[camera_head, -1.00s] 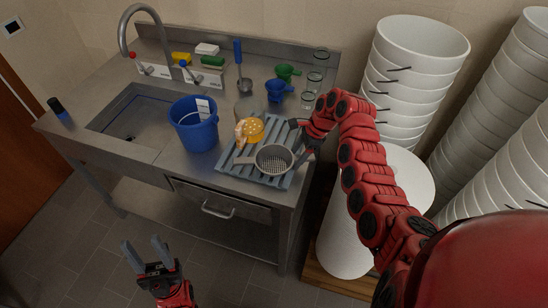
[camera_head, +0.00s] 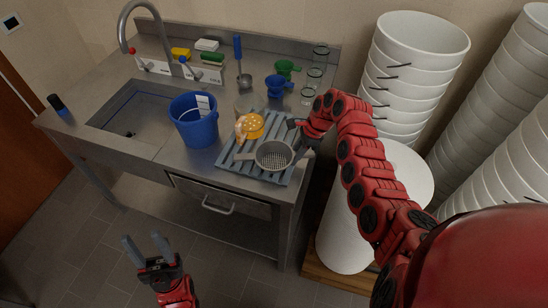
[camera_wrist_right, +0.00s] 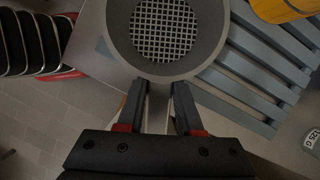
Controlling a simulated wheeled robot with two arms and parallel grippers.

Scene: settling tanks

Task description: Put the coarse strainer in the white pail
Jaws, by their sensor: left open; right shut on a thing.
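My left gripper (camera_head: 147,247) is open and empty, low in front of the bench. White pails (camera_head: 415,75) stand stacked at right; a separate white pail-like cylinder (camera_head: 345,235) stands in front of them.
The slatted rack (camera_head: 230,167) also holds a yellow-orange strainer (camera_head: 252,124). A blue bucket (camera_head: 196,130) stands left of it, by the sink (camera_head: 140,115). Blue (camera_head: 277,87) and green (camera_head: 286,68) funnels and glass jars (camera_head: 313,75) stand behind. A wooden pallet (camera_head: 340,279) lies at right.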

